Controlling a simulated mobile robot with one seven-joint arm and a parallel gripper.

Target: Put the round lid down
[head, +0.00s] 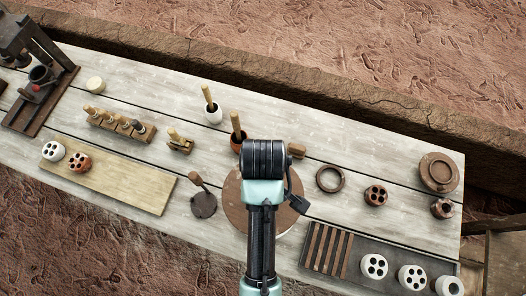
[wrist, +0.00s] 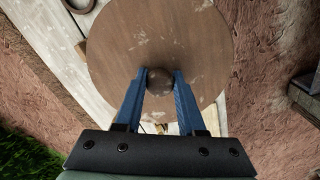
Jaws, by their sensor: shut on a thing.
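The round lid (wrist: 165,35) is a wide brown wooden disc with pale worn patches and a dark round knob (wrist: 159,82) in its middle. My gripper (wrist: 158,75) has its two blue fingers shut on the knob, one on each side. In the head view the lid (head: 234,208) shows over the front middle of the wooden table (head: 130,215), partly hidden behind my arm. My fingers are hidden in that view. I cannot tell how high the lid is above the table.
A dark round paddle with a handle (head: 203,205) lies just left of the lid. A ring (head: 330,179) and a brown holed piece (head: 376,195) lie to the right. A slatted tray (head: 327,250) is at the front right. A pale board (head: 110,175) lies at left.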

